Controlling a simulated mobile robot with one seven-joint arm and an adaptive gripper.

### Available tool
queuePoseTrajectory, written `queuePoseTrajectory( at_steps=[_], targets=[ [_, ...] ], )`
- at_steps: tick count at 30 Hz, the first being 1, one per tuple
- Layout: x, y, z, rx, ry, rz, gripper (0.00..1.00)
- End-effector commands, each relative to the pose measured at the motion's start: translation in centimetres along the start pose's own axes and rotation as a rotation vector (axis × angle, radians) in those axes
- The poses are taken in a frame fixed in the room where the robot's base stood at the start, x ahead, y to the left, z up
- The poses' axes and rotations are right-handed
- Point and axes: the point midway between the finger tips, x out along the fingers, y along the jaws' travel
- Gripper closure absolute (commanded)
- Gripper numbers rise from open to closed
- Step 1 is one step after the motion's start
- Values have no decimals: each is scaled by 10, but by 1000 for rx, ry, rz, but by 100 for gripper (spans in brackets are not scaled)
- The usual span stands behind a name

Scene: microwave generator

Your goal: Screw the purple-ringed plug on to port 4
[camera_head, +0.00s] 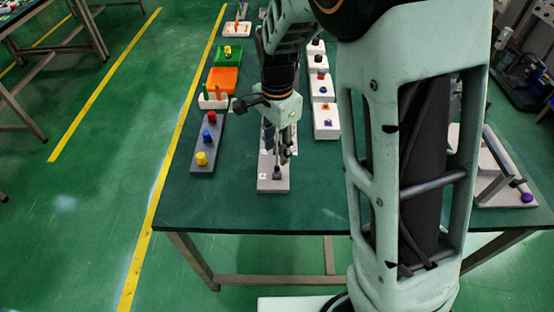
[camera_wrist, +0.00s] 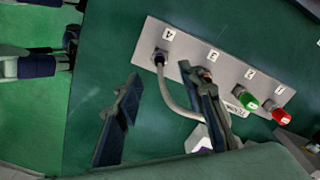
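The light grey port panel (camera_wrist: 230,72) shows in the wrist view with labels 4, 3, 2 and 1. The plug (camera_wrist: 160,57), dark with a purplish tint, sits at port 4, and its grey cable (camera_wrist: 171,98) curves away behind one finger. I cannot tell whether it is screwed tight. My gripper (camera_wrist: 161,74) is open, its fingers apart, with the cable showing between them and the plug just beyond the tips. In the head view my gripper (camera_head: 284,152) points down over the panel (camera_head: 273,187), close above the plug (camera_head: 277,173). Port 3 is partly hidden by a finger.
A green connector (camera_wrist: 247,101) is at port 2 and a red one (camera_wrist: 280,116) at port 1. In the head view, a grey block with coloured knobs (camera_head: 205,158) stands left of the panel and white blocks (camera_head: 326,122) stand right. The table front is clear.

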Motion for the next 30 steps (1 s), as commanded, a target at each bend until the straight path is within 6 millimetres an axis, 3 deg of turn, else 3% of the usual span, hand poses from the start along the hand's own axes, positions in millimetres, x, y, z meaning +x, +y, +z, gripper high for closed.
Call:
queuePoseTrajectory(
  at_steps=[3,9,26,30],
  targets=[
    [-24,-1,0,0,1,-3,64],
    [-45,0,0,0,0,-1,64],
    [-49,0,0,-1,1,0,64],
    [-60,1,-18,-50,26,-13,64]
  ],
)
